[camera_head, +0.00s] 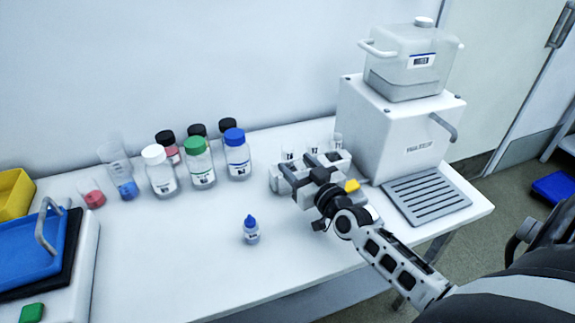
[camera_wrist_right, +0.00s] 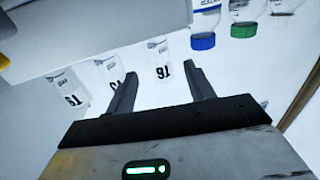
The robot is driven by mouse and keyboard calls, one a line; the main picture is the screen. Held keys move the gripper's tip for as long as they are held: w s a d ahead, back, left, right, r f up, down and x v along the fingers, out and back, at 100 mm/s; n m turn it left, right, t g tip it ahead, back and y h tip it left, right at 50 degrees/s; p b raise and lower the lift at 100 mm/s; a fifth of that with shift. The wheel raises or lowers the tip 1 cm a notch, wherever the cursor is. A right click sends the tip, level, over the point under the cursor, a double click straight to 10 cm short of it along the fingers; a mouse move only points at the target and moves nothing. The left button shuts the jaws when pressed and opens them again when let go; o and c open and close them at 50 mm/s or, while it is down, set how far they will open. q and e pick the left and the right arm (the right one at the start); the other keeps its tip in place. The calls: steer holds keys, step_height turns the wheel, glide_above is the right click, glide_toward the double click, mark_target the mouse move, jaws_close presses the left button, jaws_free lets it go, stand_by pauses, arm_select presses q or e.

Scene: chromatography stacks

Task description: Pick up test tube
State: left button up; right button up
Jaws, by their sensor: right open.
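Three small clear test tubes with white labels stand in a row at the back of the bench, beyond my right gripper. In the head view they are the left tube (camera_head: 288,153), the middle tube (camera_head: 312,149) and the right tube (camera_head: 337,142); their lower parts are hidden. In the right wrist view, which is upside down, one tube (camera_wrist_right: 160,62) shows ahead of the gap between my right gripper's (camera_wrist_right: 160,82) open fingers. Two more tubes (camera_wrist_right: 110,70) (camera_wrist_right: 68,92) are to its left. The right gripper (camera_head: 303,170) is empty. My left gripper is not in view.
A white machine (camera_head: 392,135) with a lidded tank (camera_head: 410,62) stands right of the tubes, a grooved tray (camera_head: 427,196) before it. Bottles with white, green and blue (camera_head: 236,155) caps stand left. A small dropper bottle (camera_head: 250,230) stands in front, with bare bench around it.

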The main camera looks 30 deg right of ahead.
mark_target(283, 151)
steer(key=shift+w+d+b, duration=0.15)
steer(key=shift+w+b, duration=0.2)
steer(key=shift+w, duration=3.25)
steer(key=c, duration=1)
